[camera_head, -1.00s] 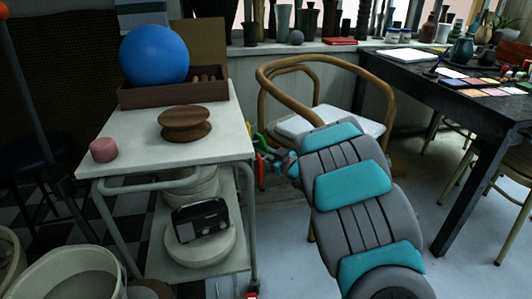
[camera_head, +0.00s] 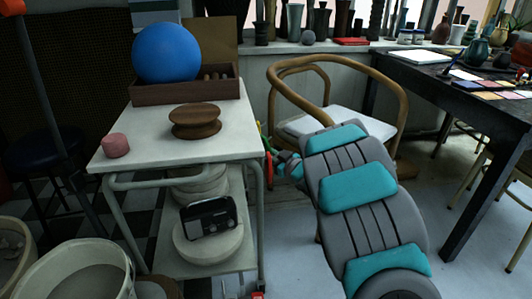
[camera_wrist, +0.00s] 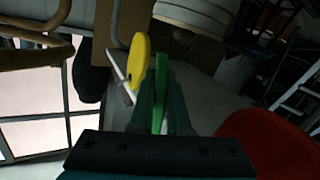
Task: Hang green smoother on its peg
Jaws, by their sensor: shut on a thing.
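The green smoother (camera_wrist: 161,75) is held upright between the fingers of my gripper (camera_wrist: 160,115) in the wrist view. A yellow piece (camera_wrist: 139,62) stands just left of it and looks close to it. A large red shape (camera_wrist: 272,145) fills the lower right of that view. In the head view my gripper (camera_head: 281,162) is at the right side of the white cart (camera_head: 160,150), mostly hidden by my arm. Small bits of green, yellow and red (camera_head: 268,170) show there along the cart's side. I cannot make out the peg for the green smoother.
The cart carries a blue ball (camera_head: 166,54), a wooden spool (camera_head: 195,121) and a pink cylinder (camera_head: 116,145). A wooden chair (camera_head: 388,88) is close to my arm, and a dark table (camera_head: 440,85) is at right.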

